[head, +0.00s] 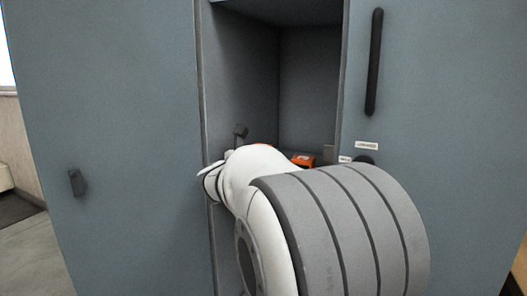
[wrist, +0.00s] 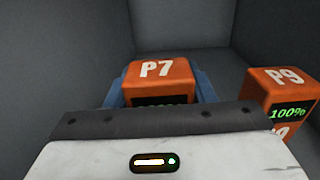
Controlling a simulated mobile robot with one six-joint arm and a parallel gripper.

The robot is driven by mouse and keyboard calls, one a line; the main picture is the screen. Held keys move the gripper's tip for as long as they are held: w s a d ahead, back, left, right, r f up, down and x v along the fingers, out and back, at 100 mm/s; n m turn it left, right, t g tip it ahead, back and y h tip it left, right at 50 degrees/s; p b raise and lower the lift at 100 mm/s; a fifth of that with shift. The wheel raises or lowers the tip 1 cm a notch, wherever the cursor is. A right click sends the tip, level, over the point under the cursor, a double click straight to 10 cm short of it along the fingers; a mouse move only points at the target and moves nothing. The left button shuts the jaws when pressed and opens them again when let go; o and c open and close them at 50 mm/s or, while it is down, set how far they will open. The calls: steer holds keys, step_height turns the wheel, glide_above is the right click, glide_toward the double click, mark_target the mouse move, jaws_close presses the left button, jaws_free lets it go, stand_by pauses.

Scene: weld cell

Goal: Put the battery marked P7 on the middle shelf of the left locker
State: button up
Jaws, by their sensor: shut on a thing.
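The orange battery marked P7 (wrist: 157,69) is straight ahead in the wrist view, with a dark display partly hidden by my gripper's body. My gripper (wrist: 158,88) is shut on it, with blue finger parts on both sides. They are inside a grey locker compartment (head: 307,85). In the head view my white and grey arm reaches into this open locker and hides most of the gripper. I cannot tell whether P7 rests on a surface or is held above it.
An orange battery marked P9 (wrist: 282,92), showing 100%, stands close on the right. An orange battery (head: 303,160) shows beyond my arm in the head view. Blue-grey panels flank the opening; the right one has a black handle (head: 374,62) and small, unreadable labels.

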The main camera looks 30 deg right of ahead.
steer(key=shift+f+b, duration=0.55)
steer(key=shift+f, duration=0.3)
steer(key=o, duration=1.4)
steer(key=p+v, duration=0.1)
steer(key=v, duration=0.6)
steer(key=shift+s+a, duration=0.2)
steer(key=shift+a, duration=0.15)
